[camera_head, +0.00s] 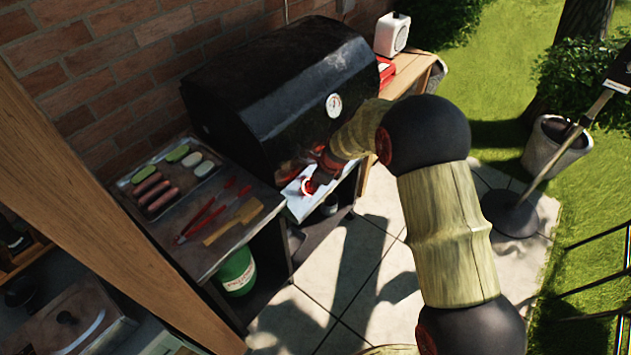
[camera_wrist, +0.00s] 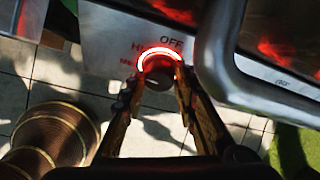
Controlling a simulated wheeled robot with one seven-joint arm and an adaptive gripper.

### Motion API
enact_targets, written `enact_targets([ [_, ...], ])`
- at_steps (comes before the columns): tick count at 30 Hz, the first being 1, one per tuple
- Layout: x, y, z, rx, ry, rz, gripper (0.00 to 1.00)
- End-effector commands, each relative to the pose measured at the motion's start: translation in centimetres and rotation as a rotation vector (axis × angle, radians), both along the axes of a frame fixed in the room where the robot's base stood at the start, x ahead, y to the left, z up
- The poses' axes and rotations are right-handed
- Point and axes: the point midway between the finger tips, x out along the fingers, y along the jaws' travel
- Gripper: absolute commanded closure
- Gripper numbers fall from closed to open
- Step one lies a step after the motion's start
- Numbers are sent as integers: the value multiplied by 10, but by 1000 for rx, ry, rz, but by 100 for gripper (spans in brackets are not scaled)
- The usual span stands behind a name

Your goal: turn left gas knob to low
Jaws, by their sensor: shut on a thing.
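The left gas knob (camera_wrist: 158,66) is on the grill's pale metal front panel (camera_wrist: 105,35), with a lit red ring around it. "OFF" is printed above the ring and "HI" to its upper left; a smaller label lower left is hard to read. My gripper (camera_wrist: 157,84) is shut on the knob, one finger at each side. The knob's pointer direction cannot be made out. In the head view my gripper (camera_head: 322,176) reaches the panel below the black grill lid (camera_head: 275,85), and the red ring (camera_head: 308,186) shows just beside it.
A metal handle (camera_wrist: 225,80) stands close to the right of my gripper. A side shelf (camera_head: 200,255) left of the grill holds a tray (camera_head: 122,183) of sausages and vegetables, red tongs (camera_head: 205,215) and a wooden spatula (camera_head: 235,220). Paving (camera_head: 365,265) lies open in front.

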Motion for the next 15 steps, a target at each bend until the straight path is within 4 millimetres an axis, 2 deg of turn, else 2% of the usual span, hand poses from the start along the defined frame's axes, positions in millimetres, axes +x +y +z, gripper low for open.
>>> enact_targets([
  [15,-4,2,-6,-213,-274,348,96],
])
